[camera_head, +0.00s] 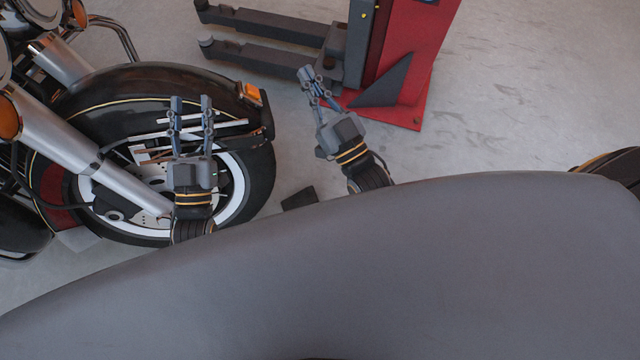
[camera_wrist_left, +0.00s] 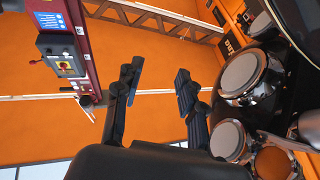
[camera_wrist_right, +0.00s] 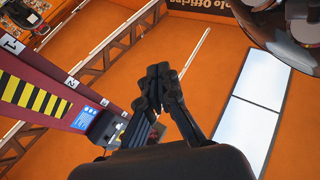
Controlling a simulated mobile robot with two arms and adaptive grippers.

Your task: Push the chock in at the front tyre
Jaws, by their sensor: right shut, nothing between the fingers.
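The front tyre (camera_head: 262,170) of a black motorcycle stands on the floor at the left of the head view. A small dark block (camera_head: 298,198), which looks like the chock, lies on the floor right of the tyre with a gap between them; my own grey body hides floor just below it. My left gripper (camera_head: 191,102) is in front of the wheel in the picture, its fingers apart and empty. Its open fingers also show in the left wrist view (camera_wrist_left: 157,75). My right gripper (camera_head: 306,73) is above and right of the block, shut and empty; its fingers meet in the right wrist view (camera_wrist_right: 158,72).
A red lift column (camera_head: 415,70) with a dark triangular brace stands at the top. Two dark lift arms (camera_head: 265,30) reach left from it, near my right gripper. The fork and fender are close to my left gripper.

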